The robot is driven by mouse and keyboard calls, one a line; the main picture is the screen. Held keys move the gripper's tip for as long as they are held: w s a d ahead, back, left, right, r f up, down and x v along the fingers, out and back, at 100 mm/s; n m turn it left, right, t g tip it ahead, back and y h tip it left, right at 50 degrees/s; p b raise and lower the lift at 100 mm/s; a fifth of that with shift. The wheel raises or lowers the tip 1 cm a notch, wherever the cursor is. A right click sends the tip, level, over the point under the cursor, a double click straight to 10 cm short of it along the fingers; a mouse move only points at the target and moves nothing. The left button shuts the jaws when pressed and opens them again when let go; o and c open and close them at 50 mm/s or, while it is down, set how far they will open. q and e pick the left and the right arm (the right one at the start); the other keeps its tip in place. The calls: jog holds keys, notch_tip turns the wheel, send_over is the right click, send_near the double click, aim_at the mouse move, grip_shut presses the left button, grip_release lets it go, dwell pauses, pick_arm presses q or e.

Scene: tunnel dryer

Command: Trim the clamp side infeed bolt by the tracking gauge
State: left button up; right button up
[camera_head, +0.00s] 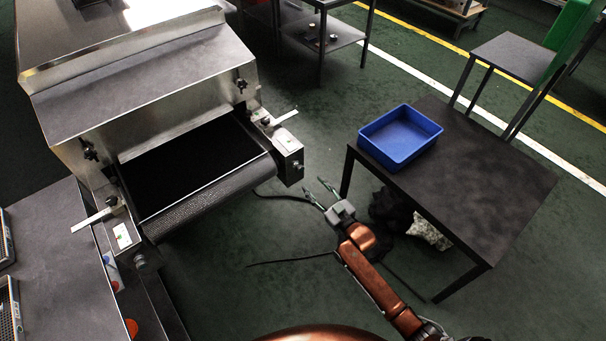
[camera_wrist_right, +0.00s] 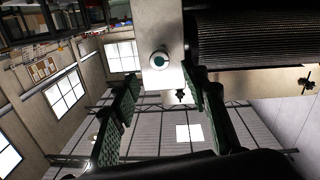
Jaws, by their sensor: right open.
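The dryer's dark infeed belt (camera_head: 195,165) runs out of a steel hood, with a metal end block on each side. The right-hand block (camera_head: 288,150) has a small green-marked label and a flat bright strip on top. The left-hand block (camera_head: 122,235) has a similar label and strip. I cannot tell which is the clamp side. My right gripper (camera_head: 314,186) is open and empty, just below and right of the right-hand block, apart from it. In the right wrist view, a round bolt head (camera_wrist_right: 159,58) with a dark centre sits on a pale plate ahead, between the open fingers (camera_wrist_right: 164,82).
A dark table (camera_head: 480,180) with a blue bin (camera_head: 400,136) stands right of my right arm. Dark cables (camera_head: 290,262) lie on the floor. A dark bench (camera_head: 50,250) is at the left. Open floor lies between dryer and table.

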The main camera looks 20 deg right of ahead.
aim_at(301, 170)
jog(key=b+x, duration=0.1)
jog(key=x, duration=0.4)
jog(key=shift+b+x, duration=0.4)
jog(key=shift+x, duration=0.55)
jog(key=shift+w+a, duration=0.15)
jog(key=shift+w, duration=0.2)
jog(key=shift+r, duration=0.1)
jog(key=shift+c, duration=0.3)
grip_shut()
